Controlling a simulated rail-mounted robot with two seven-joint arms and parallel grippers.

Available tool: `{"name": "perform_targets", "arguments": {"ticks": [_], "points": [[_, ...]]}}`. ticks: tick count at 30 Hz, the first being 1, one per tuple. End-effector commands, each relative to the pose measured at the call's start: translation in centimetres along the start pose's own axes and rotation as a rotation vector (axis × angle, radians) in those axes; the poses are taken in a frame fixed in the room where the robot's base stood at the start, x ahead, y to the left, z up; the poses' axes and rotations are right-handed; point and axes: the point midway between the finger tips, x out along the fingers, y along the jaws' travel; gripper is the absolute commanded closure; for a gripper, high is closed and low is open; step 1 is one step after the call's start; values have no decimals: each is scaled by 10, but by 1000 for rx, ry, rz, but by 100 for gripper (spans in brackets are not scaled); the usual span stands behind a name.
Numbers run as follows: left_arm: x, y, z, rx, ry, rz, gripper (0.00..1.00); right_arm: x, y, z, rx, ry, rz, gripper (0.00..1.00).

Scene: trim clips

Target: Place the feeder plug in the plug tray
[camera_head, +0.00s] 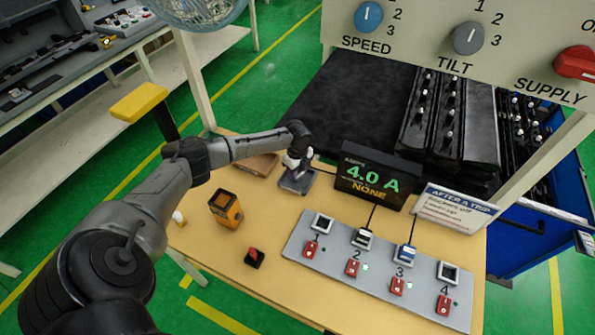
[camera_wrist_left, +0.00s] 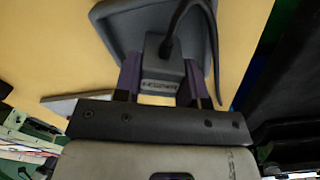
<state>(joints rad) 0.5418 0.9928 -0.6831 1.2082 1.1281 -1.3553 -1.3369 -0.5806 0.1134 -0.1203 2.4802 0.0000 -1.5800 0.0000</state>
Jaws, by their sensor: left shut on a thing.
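The feeder plug is a grey block with a dark cord; in the left wrist view the plug (camera_wrist_left: 162,72) sits between the purple fingers of my left gripper (camera_wrist_left: 158,78). The grey plug tray (camera_wrist_left: 118,28) lies right behind and under it there. In the head view my left gripper (camera_head: 296,163) points down over the plug tray (camera_head: 297,185) near the back of the table, and mostly hides the plug. I cannot tell whether the plug touches the tray floor. My right gripper is not in view.
A socket strip (camera_head: 330,260) has cords plugged in at 2 and 3. Behind it stand a display (camera_head: 375,178) reading 4.0 A and a sign (camera_head: 452,208). A brown block (camera_head: 258,165), an orange-black device (camera_head: 226,209) and a red-black switch (camera_head: 254,258) stand to the left.

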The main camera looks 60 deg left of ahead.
Motion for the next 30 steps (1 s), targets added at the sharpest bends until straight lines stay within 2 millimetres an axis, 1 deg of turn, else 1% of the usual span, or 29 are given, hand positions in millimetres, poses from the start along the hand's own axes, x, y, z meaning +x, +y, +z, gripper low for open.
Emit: {"name": "perform_targets", "arguments": {"ticks": [2, 9, 13, 14, 21, 28, 30], "points": [[5, 0, 0, -1, 0, 0, 87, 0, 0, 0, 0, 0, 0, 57], [5, 0, 0, 0, 0, -1, 87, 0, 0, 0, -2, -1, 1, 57], [8, 0, 0, 0, 0, -1, 87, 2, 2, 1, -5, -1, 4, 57], [8, 0, 0, 0, 0, -1, 60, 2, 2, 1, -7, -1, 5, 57], [8, 0, 0, 0, 0, -1, 37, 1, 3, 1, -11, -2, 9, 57], [7, 0, 0, 0, 0, -1, 37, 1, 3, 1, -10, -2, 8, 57], [4, 0, 0, 0, -1, -1, 37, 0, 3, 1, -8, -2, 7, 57]]}}
